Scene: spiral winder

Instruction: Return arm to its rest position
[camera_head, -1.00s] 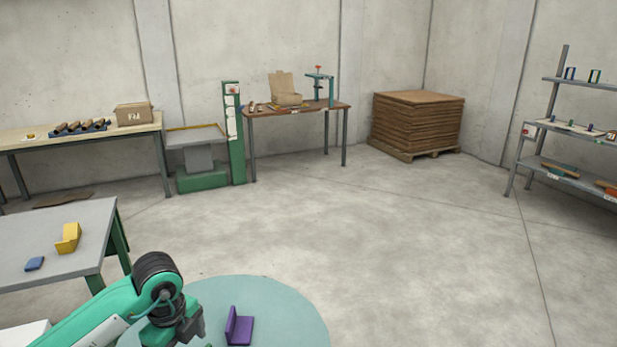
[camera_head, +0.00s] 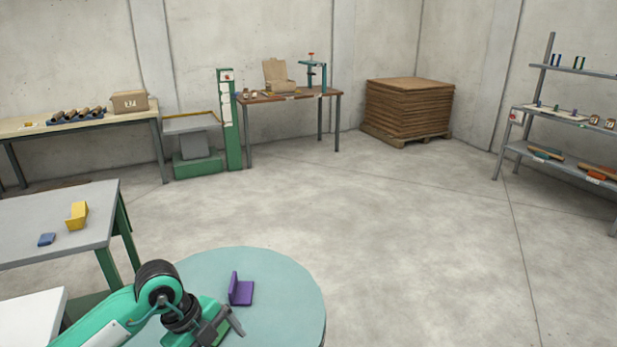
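My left arm (camera_head: 105,318) comes in from the lower left. Its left gripper (camera_head: 230,330) is at the bottom edge, over the near part of the round teal table (camera_head: 290,313). Its fingers are small and partly cut off, so I cannot tell whether they are open or shut. I see nothing held in it. A purple L-shaped piece (camera_head: 240,291) stands on the round table, just beyond the gripper and apart from it. My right arm and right gripper are not in view.
A grey table (camera_head: 30,215) at left holds a yellow block (camera_head: 77,215) and a blue block (camera_head: 46,239). A white surface (camera_head: 30,318) is at lower left. Benches line the back wall, with stacked brown sheets (camera_head: 408,108) and a shelf (camera_head: 560,115) at right. The middle floor is clear.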

